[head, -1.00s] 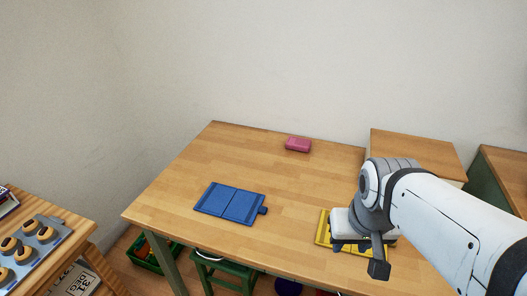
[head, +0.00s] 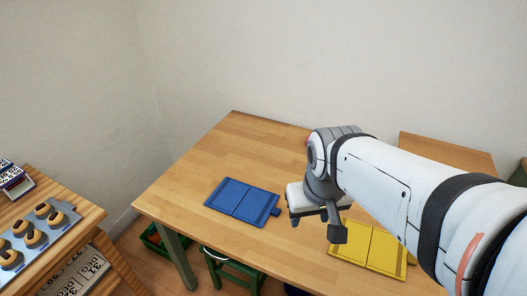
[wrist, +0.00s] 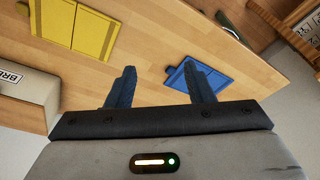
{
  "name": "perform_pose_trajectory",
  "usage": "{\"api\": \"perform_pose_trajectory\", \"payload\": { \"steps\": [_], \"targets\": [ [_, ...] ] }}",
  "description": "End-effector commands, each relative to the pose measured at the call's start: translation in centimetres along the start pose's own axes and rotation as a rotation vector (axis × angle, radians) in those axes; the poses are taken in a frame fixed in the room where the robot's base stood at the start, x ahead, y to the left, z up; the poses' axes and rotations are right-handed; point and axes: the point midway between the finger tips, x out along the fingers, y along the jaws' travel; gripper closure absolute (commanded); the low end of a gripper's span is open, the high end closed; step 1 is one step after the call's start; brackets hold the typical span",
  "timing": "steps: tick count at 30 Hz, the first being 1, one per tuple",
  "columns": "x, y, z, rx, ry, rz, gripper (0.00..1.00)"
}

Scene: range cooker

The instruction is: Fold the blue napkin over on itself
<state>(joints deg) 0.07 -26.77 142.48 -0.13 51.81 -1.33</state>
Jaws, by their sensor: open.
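The blue napkin (head: 242,201) lies flat and open on the wooden table, with a crease line across its middle and a small tab on its right edge. In the wrist view the blue napkin (wrist: 218,82) is partly covered by one finger. My gripper (head: 316,228) is open and empty, just right of the napkin's tab in the head view. In the wrist view the gripper (wrist: 158,70) has bare table between its fingers. It appears to be above the table; its exact height I cannot tell.
A yellow napkin (head: 370,247) lies flat to the right, partly behind my arm. The table (head: 215,150) is clear behind and left of the blue napkin. A box with lettering (wrist: 22,95) shows in the wrist view. A side counter (head: 65,190) with a tray of rolls stands at left.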

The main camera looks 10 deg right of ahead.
Motion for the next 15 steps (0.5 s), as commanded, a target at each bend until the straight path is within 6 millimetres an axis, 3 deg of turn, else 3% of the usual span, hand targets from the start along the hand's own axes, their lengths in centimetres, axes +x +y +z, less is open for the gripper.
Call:
{"api": "perform_pose_trajectory", "payload": {
  "steps": [5,15],
  "targets": [
    [3.7,-1.5,-2.8,-0.153,-0.037,-0.006,0.51],
    [14.3,-1.5,-12.3,-0.654,-0.146,-0.055,0.51]
  ]
}}
